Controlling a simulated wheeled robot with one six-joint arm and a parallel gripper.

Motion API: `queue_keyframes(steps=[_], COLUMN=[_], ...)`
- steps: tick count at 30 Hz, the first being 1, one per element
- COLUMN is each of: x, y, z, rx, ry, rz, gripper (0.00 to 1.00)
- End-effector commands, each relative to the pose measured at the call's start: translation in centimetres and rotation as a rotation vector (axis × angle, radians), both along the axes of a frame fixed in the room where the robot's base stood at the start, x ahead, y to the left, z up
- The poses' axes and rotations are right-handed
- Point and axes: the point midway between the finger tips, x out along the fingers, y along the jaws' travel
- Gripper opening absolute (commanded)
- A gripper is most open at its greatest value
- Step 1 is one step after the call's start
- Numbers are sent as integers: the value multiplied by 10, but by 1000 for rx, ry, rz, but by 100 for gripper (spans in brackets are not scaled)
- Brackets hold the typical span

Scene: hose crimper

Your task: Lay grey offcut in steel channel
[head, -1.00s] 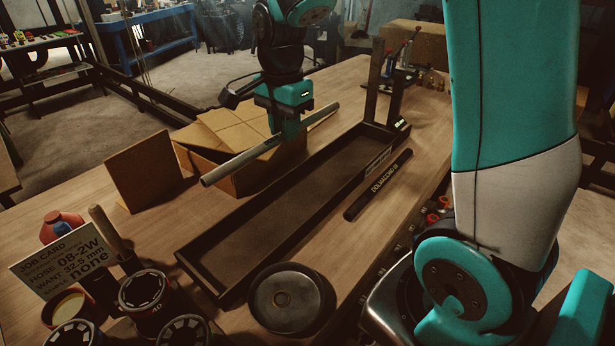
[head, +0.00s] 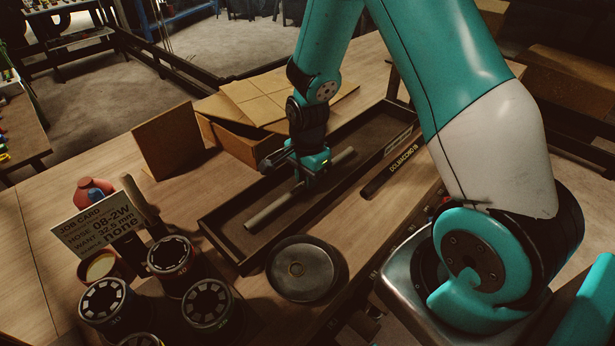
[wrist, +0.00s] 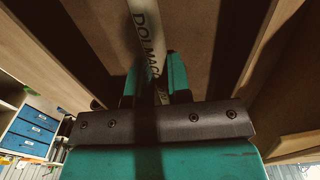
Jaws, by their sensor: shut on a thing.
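The grey offcut (head: 270,211) is a long thin rod, held by my gripper (head: 308,183) around its middle. In the head view it lies lengthwise over the dark steel channel (head: 230,252), inside the outline of its walls; I cannot tell whether it touches the floor. In the wrist view the grey offcut (wrist: 146,30), with dark lettering, runs between the two teal fingers (wrist: 152,85). My gripper is shut on it, pointing down into the channel.
A black labelled hose piece (head: 388,172) lies on the bench right of the channel. A round metal dish (head: 300,268) sits at its near right. An open cardboard box (head: 240,140) stands behind left. Several die rings and a job card (head: 98,228) stand at front left.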

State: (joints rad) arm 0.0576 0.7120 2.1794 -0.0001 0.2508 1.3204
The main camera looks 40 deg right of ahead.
Motion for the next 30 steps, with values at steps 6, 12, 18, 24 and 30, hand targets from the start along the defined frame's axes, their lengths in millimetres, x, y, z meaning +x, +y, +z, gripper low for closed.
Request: queue_keyframes(steps=[6, 12, 18, 24, 30], x=[0, 0, 0, 0, 1], y=[0, 0, 0, 0, 0], z=[-8, -11, -11, -10, 3], rx=[-1, 0, 0, 0, 0], ry=[-2, -1, -1, -1, -6], rz=[0, 0, 0, 0, 0], gripper=[0, 0, 44, 44, 44])
